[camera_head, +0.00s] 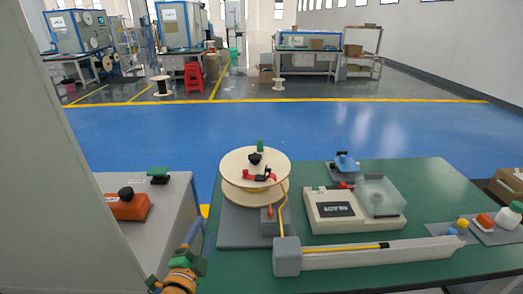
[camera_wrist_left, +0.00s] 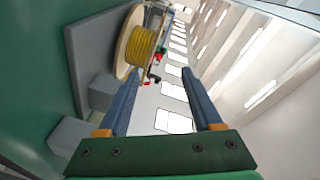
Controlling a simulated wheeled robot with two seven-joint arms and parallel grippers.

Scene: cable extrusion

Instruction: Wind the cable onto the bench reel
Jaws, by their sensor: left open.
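The bench reel (camera_head: 242,160) has pale wooden flanges and stands upright on a grey base plate on the green bench. Yellow cable (camera_head: 282,212) runs from the reel down to a grey block (camera_head: 287,258) and along a pale channel (camera_head: 370,256) to the right. In the left wrist view several turns of yellow cable (camera_wrist_left: 140,47) show on the reel, beside its flange (camera_wrist_left: 122,50). A red and black crank handle (camera_head: 258,176) sits on top of the reel. My left gripper (camera_head: 194,236), also in the wrist view (camera_wrist_left: 161,74), is open and empty, low and left of the reel. My right gripper is not in view.
A cream device (camera_head: 325,226) with a display and a clear cover (camera_head: 382,194) stands right of the reel. A blue-grey tool (camera_head: 346,163) lies behind it. A grey cabinet (camera_head: 165,225) with an orange box (camera_head: 130,207) stands left.

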